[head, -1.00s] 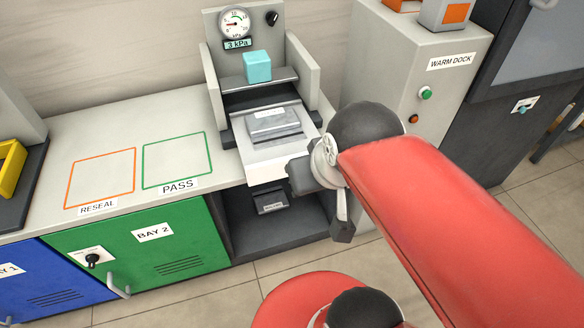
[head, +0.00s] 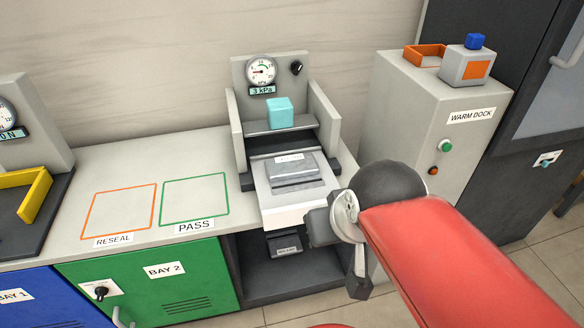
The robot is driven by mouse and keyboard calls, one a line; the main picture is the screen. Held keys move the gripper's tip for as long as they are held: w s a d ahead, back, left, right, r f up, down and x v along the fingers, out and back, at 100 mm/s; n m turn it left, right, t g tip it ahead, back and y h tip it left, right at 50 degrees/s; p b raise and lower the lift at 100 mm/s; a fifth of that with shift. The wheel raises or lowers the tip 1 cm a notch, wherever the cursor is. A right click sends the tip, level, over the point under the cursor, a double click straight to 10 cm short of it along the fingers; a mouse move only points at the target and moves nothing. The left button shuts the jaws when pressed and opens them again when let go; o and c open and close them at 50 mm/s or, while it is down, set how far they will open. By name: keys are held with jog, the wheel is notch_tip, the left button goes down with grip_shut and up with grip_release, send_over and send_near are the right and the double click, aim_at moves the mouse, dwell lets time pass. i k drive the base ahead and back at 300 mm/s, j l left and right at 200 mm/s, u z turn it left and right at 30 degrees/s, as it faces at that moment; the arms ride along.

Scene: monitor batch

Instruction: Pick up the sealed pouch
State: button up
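A grey pouch-like packet (head: 291,170) with a white label lies on the pale pull-out tray (head: 287,211) of the gauge station. I take it for the sealed pouch; the picture does not show its seal clearly. My gripper (head: 338,256) is in front of the station, to the right of and nearer than the tray. It appears apart from the packet. A second dark labelled item (head: 284,246) sits in the open space below the tray.
The station's gauge (head: 261,70) has a "3 kPa" display, with a cyan block (head: 280,112) below. Empty RESEAL (head: 118,213) and PASS (head: 194,203) outlines lie on the counter at left. The grey WARM DOCK cabinet (head: 415,105) stands at right, carrying an orange-sided box (head: 467,67).

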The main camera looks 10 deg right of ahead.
aim_at(298, 173)
jog(key=l+u, duration=0.75)
jog(key=k+l+u, duration=0.15)
jog(key=u, duration=0.25)
jog(key=k+l+u, duration=0.15)
jog(key=l+u, duration=0.2)
